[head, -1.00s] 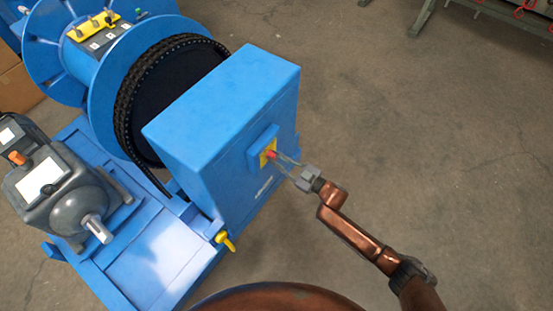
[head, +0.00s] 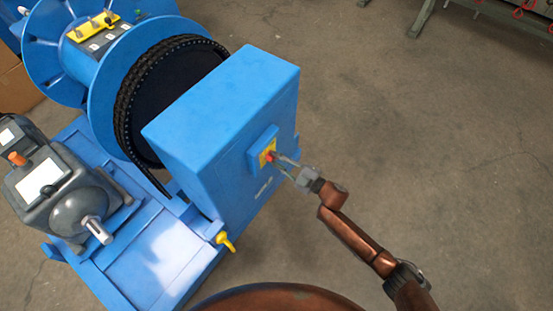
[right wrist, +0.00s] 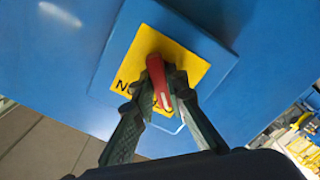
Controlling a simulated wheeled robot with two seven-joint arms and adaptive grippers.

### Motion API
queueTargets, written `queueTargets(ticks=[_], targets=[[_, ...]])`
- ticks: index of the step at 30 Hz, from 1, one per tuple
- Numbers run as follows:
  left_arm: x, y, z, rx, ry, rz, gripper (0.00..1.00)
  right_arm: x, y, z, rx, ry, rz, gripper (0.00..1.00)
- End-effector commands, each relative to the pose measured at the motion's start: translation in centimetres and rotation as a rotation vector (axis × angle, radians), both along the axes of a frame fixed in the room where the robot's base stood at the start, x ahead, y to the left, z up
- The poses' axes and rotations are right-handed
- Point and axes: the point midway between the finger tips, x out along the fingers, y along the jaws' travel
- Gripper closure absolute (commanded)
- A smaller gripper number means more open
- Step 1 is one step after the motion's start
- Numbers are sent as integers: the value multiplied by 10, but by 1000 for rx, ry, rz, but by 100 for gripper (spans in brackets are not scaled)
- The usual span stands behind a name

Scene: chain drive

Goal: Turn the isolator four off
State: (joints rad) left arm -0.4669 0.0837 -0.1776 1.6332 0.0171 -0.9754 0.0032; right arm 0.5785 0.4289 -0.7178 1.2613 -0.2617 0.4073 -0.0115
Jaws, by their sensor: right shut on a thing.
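The isolator is a red handle (right wrist: 157,80) on a yellow plate (right wrist: 190,70), set on a blue box on the side of the blue cabinet (head: 215,110). In the head view the yellow plate (head: 263,152) faces right. My right gripper (right wrist: 160,88) is at the plate, its two fingers shut on the red handle from both sides. The handle looks slightly tilted in the right wrist view. Lettering on the plate is partly hidden by a finger. The right gripper also shows in the head view (head: 279,160). My left gripper is not in view.
A large blue reel (head: 100,60) with a dark chain stands behind the cabinet. A grey motor (head: 60,190) sits on the blue base at left. A yellow lever (head: 225,241) sticks out below the cabinet. The concrete floor at right is clear.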

Motion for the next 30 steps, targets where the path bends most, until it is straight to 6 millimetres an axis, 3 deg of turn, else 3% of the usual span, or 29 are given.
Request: queueTargets(ticks=[10, 11, 18, 30], targets=[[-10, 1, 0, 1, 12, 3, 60, -3, 2, -2, -3, -3, 5, 100], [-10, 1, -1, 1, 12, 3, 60, -3, 2, -2, -4, -2, 6, 86], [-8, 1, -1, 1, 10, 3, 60, -2, 1, -1, -2, -2, 4, 70], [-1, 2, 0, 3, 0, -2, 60, -6, -9, -1, -3, -2, 0, 70]])
